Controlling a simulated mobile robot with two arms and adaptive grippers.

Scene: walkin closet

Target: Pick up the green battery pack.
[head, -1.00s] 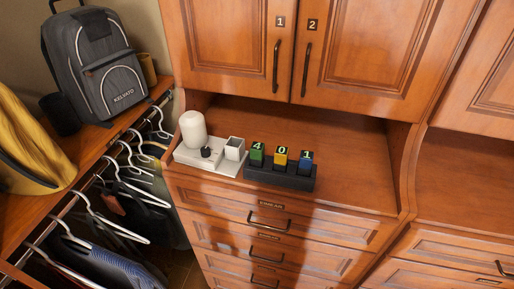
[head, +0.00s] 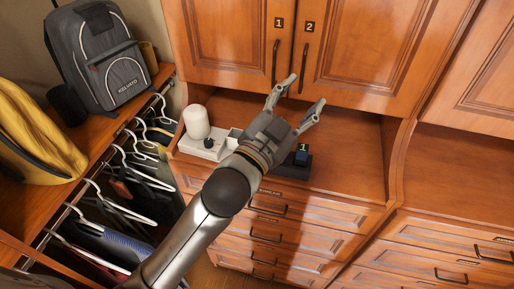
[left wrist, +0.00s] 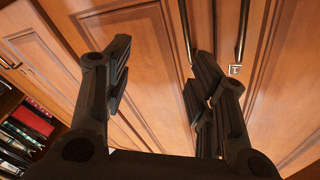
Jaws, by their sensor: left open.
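The green battery pack is hidden behind my left arm and gripper in the head view, as is the yellow pack beside it. The blue battery pack (head: 301,157), with a lit "1" above it, stands in the right end of the dark dock (head: 297,173) on the counter. My left gripper (head: 302,96) is open and empty, its fingers pointing up towards the upper cabinet doors, above the counter. In the left wrist view the open gripper (left wrist: 163,75) has only cabinet doors between and beyond its fingers. My right gripper is not in view.
A white tray (head: 190,148) with a white cylinder (head: 196,121) and a small black knob stands left of the dock. Upper cabinet doors (head: 370,60) with long handles overhang the counter. The counter's right part (head: 350,170) is clear. Hangers and a backpack (head: 100,58) are at left.

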